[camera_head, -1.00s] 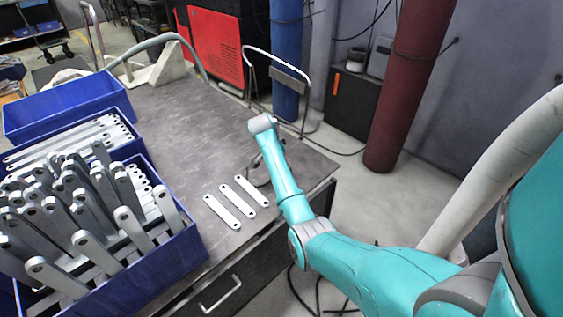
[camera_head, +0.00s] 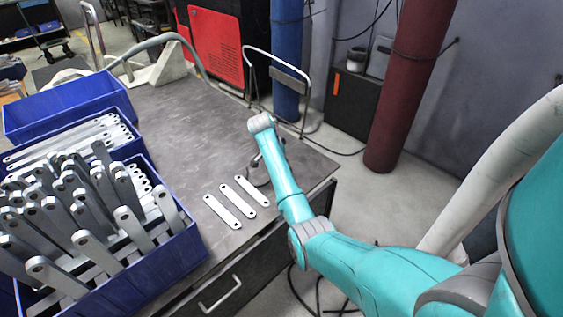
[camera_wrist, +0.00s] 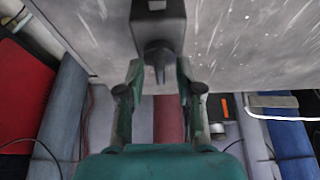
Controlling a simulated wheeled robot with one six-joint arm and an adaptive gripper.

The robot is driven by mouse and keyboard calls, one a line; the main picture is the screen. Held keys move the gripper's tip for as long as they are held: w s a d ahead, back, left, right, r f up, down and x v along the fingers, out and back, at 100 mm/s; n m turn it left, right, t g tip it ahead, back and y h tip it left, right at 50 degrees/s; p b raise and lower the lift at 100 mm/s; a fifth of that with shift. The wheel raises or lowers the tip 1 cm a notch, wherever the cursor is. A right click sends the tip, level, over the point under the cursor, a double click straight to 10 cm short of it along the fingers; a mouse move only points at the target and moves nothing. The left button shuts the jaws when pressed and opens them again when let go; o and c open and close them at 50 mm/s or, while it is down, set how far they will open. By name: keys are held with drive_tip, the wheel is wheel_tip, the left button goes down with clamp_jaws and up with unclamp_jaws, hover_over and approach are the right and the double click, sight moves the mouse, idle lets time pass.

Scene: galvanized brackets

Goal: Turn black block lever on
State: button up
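The black block (camera_wrist: 158,24) shows at the top middle of the wrist view, against the grey worktop surface. Its dark lever (camera_wrist: 157,54) sticks out from it toward my gripper. My gripper (camera_wrist: 159,68) is open, with one finger on each side of the lever's end and gaps between. I cannot tell whether either finger touches it. In the head view my teal arm reaches over the table's right edge and largely hides my gripper and the block.
Three flat galvanized brackets (camera_head: 223,211) lie on the dark table (camera_head: 185,125) left of my arm. A metal hoop frame (camera_head: 277,70) rises beyond the table's far edge. The table's middle is clear.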

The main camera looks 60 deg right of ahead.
drive_tip(key=v, duration=1.1)
drive_tip(key=shift+a+r, duration=0.25)
drive_tip(key=shift+r, duration=0.05)
